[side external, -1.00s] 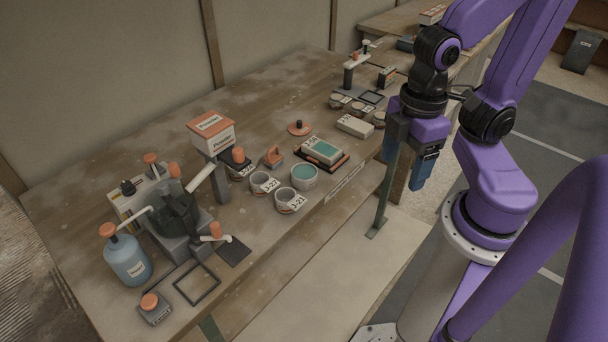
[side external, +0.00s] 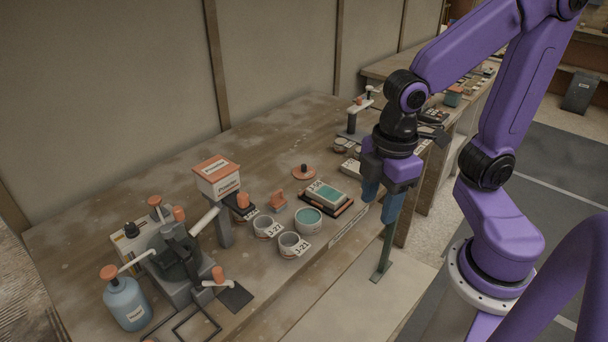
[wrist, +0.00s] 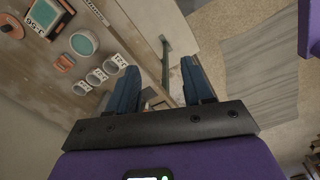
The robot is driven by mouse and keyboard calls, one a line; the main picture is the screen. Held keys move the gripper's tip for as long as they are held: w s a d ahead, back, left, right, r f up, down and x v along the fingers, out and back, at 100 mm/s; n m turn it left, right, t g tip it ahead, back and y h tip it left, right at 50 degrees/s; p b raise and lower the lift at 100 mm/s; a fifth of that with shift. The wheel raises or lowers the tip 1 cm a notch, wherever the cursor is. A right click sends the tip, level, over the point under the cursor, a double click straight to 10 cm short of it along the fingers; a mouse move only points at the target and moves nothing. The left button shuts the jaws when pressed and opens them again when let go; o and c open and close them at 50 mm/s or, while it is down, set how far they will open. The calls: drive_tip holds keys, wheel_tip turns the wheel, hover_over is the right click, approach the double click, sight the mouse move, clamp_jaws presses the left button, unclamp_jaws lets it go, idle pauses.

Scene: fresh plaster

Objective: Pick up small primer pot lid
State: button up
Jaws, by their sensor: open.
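An orange round lid with a dark knob (side external: 304,172), which looks like the primer pot lid, lies flat on the bench behind the open pot of teal liquid (side external: 308,220). The lid also shows at the top left of the wrist view (wrist: 11,26), with the teal pot (wrist: 83,43) to its right. My gripper (side external: 379,207) is open and empty, pointing down near the bench's front edge, well to the right of the lid and apart from it. In the wrist view its two blue fingers (wrist: 159,68) stand wide apart with nothing held between them.
A tray with a teal-topped block (side external: 328,196) lies between the lid and my gripper. Cups (side external: 293,245), an orange-handled tool (side external: 277,199) and a post-mounted box (side external: 217,178) stand left. A green-grey post (side external: 386,250) stands below my gripper.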

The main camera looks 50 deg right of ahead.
drive_tip(key=w+a+n+h, duration=0.1)
drive_tip(key=w+n, duration=0.1)
drive_tip(key=w, duration=1.2)
drive_tip(key=w+d+f+n+t+h, duration=0.1)
drive_tip(key=w+d+n, duration=0.15)
drive_tip(key=w, duration=0.75)
drive_tip(key=n+h, duration=0.2)
drive_tip(key=h, duration=0.1)
hover_over(303, 165)
drive_tip(key=a, duration=0.2)
drive_tip(key=shift+g, duration=0.4)
drive_tip(key=f, duration=1.7)
drive_tip(key=shift+a+f, duration=0.15)
drive_tip(key=shift+a, duration=0.05)
drive_tip(key=shift+s+x, duration=0.15)
drive_tip(key=shift+x, duration=1.25)
drive_tip(key=shift+s+x, duration=0.15)
drive_tip(key=shift+x, duration=1.2)
drive_tip(key=shift+a, duration=0.15)
clamp_jaws()
